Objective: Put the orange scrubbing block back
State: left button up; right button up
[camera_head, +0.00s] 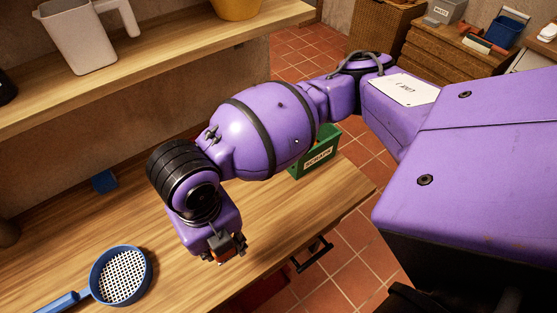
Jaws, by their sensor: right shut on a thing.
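My right gripper (224,257) hangs low over the wooden worktop, at the end of my purple arm that comes in from the right. It points down and is shut on a small brownish-orange block, the orange scrubbing block (220,243). The gripper's own body and fingers hide much of the block. I cannot tell whether the block touches the worktop or is held just above it. My left gripper is not in view.
A blue-rimmed sieve (149,277) lies on the worktop (60,225) at front left. A small blue block (104,182) is near the wall. A green box marked SCRAPS (318,153) stands behind my arm. A shelf (160,62) holds a white jug (80,35) and yellow pot (238,8).

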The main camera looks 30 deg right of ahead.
jog(key=shift+a+n, duration=0.25)
jog(key=shift+n, duration=0.05)
jog(key=shift+w+d+f, duration=0.15)
jog(key=shift+w+d, duration=0.15)
jog(key=w+d+f, duration=0.2)
jog(key=w, duration=0.1)
jog(key=w+d+f, duration=0.2)
jog(key=w+f, duration=0.1)
jog(key=w+d+f, duration=0.3)
jog(key=shift+w+f+b, duration=0.15)
jog(key=shift+w+b, duration=0.2)
jog(key=shift+w, duration=0.05)
jog(key=shift+w+d+f, duration=0.1)
jog(key=shift+w+f, duration=0.2)
jog(key=shift+f, duration=0.05)
jog(key=f, duration=0.3)
jog(key=shift+w+d+f, duration=0.1)
jog(key=shift+w+d, duration=0.05)
jog(key=shift+w, duration=0.2)
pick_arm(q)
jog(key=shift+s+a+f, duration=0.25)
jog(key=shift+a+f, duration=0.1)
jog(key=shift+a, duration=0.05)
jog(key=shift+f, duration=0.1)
